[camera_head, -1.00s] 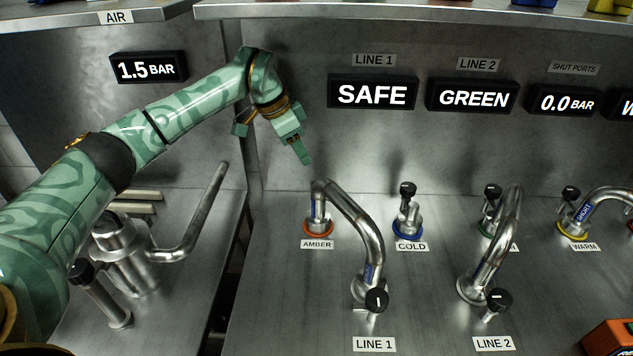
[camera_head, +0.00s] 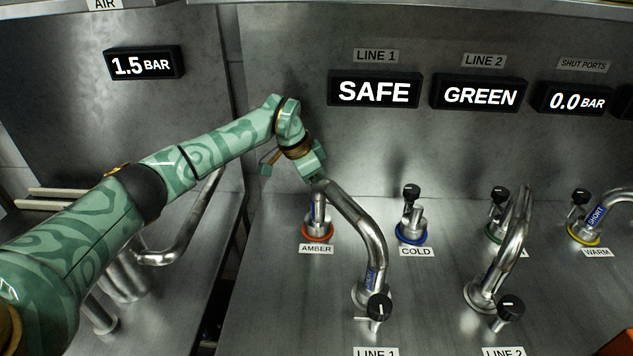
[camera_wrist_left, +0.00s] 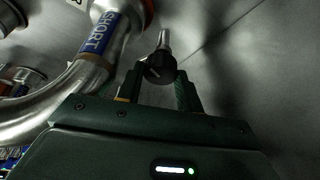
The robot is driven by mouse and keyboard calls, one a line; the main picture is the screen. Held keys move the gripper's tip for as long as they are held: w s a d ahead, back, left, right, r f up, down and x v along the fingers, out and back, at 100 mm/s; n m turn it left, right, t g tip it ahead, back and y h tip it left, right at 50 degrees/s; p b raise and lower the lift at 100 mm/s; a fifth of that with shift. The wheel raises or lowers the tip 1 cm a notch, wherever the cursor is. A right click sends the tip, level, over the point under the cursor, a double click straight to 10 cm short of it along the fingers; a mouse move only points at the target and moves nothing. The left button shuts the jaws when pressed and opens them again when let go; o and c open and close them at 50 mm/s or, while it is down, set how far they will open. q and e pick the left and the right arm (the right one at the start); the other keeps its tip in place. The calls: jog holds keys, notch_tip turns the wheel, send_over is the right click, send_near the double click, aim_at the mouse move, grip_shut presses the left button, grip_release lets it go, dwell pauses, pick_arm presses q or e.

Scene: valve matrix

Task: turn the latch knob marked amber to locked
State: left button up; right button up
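The amber port, with an orange ring (camera_head: 317,236) and an AMBER label (camera_head: 316,249), stands at the left of the bench. A bent steel pipe (camera_head: 360,222) runs from it to the LINE 1 outlet. My left gripper (camera_head: 317,180) is above and behind this port, and its fingertips are hidden behind the pipe's top bend. In the left wrist view, a black latch knob (camera_wrist_left: 160,68) with a pale pointer line lies between the tips of my left gripper (camera_wrist_left: 160,88). The fingers stand apart, and I cannot tell whether they touch the knob. My right gripper is not in view.
The COLD port (camera_head: 411,228) and its knob stand to the right. A second pipe (camera_head: 505,250) runs to LINE 2. The pipe with a blue SHORT sleeve (camera_wrist_left: 100,34) is close to my left gripper. The LINE 1 display (camera_head: 375,91) reads SAFE.

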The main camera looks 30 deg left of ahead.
pick_arm(q)
jog(key=shift+r+m+p, duration=0.2)
jog(key=shift+m+p, duration=0.45)
jog(key=shift+m, duration=0.25)
jog(key=shift+m+g+h, duration=0.3)
jog(key=shift+m+g, duration=0.1)
jog(key=shift+m, duration=0.1)
jog(key=shift+f+m+h, duration=0.2)
jog(key=shift+m+h, duration=0.1)
jog(key=shift+m, duration=0.6)
jog(key=shift+a, duration=0.1)
jog(key=o, duration=0.7)
jog(key=shift+g, duration=0.3)
